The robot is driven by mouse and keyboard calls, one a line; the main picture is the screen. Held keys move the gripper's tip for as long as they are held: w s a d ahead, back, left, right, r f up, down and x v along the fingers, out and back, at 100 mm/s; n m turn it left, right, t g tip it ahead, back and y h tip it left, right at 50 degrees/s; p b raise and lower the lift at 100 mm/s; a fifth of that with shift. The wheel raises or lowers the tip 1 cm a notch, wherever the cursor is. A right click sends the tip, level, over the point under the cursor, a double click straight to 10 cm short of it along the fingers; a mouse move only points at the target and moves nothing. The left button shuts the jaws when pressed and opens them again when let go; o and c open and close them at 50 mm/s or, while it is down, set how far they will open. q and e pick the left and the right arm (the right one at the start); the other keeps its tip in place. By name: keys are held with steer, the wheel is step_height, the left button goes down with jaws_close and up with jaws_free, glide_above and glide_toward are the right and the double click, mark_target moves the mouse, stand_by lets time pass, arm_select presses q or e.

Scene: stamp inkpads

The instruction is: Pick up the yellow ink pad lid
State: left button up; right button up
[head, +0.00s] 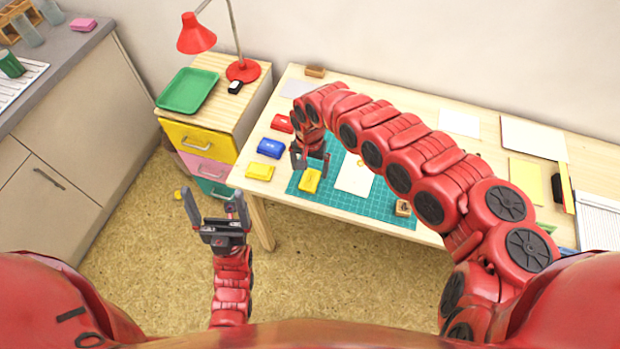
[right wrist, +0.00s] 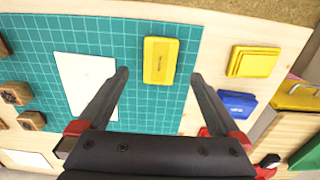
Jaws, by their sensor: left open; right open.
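A second yellow ink pad (head: 260,171) sits on bare wood left of the mat, seen too in the right wrist view (right wrist: 253,62). I cannot tell whether either lid is separate from its base. My right gripper (head: 311,160) is open and empty above the mat, its fingers (right wrist: 159,76) spread to either side of the mat's yellow piece, apart from it. My left gripper (head: 216,206) is open and empty, off the table.
A blue ink pad (head: 271,148) and a red one (head: 282,124) line the table's left end. White paper (head: 355,176) and a wooden stamp (head: 403,208) lie on the mat. A drawer unit with a green tray (head: 187,91) and red lamp (head: 242,70) stands left of the table.

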mark_target(310, 179)
step_height(310, 179, down, 4)
steer(key=shift+p, duration=0.45)
steer(key=shift+w+f, duration=0.1)
steer(key=shift+f, duration=0.5)
steer(key=c, duration=1.4)
steer(key=shift+r, duration=0.1)
